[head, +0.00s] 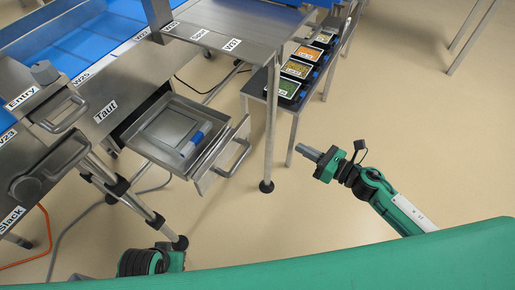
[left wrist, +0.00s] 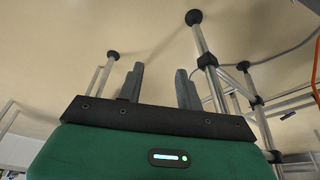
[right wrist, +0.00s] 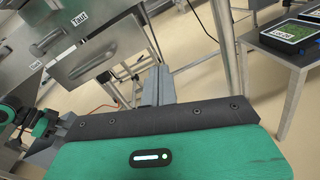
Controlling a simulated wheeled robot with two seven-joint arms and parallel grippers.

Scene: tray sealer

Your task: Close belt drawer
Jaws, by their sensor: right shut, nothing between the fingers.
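An open metal drawer (head: 205,165) is pulled out under the machine's "Taut" panel, with a bar handle (head: 236,158) on its front. A flat raised plate and a blue-capped marker (head: 194,142) lie inside it. My right gripper (head: 311,153) is shut and empty, to the right of the drawer front and apart from it; its closed fingers (right wrist: 158,86) point towards the machine in the right wrist view. My left gripper's fingers (left wrist: 158,86) are spread apart and empty in the left wrist view. In the head view only part of my left arm shows at the bottom.
A table leg (head: 271,120) stands between the drawer and my right gripper. A low bench (head: 285,110) with several labelled dark trays stands behind. Machine legs and an orange cable (head: 46,235) are at left. The floor at right is clear.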

